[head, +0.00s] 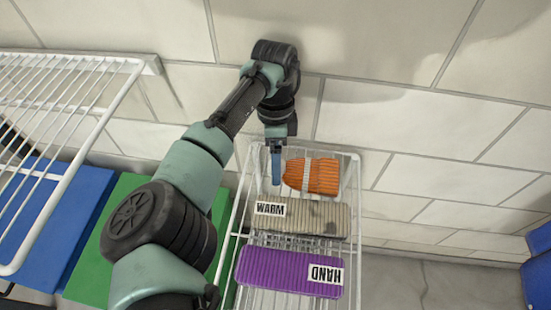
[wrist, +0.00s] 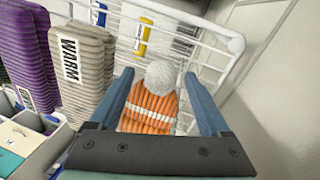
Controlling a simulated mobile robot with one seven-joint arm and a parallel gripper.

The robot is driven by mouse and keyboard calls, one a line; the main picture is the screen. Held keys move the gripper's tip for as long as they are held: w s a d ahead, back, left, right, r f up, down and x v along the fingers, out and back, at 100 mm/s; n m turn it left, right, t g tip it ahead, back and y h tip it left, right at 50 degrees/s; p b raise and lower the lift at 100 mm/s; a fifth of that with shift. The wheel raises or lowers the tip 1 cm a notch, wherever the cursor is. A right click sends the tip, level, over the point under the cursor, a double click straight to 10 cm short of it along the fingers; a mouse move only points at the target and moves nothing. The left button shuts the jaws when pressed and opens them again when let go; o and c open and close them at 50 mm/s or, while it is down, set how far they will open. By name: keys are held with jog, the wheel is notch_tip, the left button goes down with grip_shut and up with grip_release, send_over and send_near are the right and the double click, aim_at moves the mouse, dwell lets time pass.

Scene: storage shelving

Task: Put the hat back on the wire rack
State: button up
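The orange hat (head: 318,176) has a pale stripe and lies at the far end of the white wire rack (head: 357,215). In the wrist view the hat (wrist: 155,108) shows a fluffy white pompom and sits between my two blue fingers, with wire mesh (wrist: 215,40) behind it. My gripper (head: 276,165) points down just left of the hat in the head view. In the wrist view my gripper (wrist: 160,82) is open, its fingers spread on either side of the hat. I cannot tell whether either finger touches it.
A beige ribbed item labelled WARM (head: 325,216) and a purple one labelled HAND (head: 275,270) sit beside the hat in the rack. Another white wire rack (head: 95,150) stands left over blue (head: 85,205) and green (head: 100,250) surfaces. A tiled wall (head: 400,120) rises close behind.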

jog(key=shift+r, duration=0.1)
notch_tip(320, 180, up, 12)
jog(key=w, duration=0.2)
jog(key=shift+w, duration=0.15)
jog(key=shift+f, duration=0.2)
dwell(0.4)
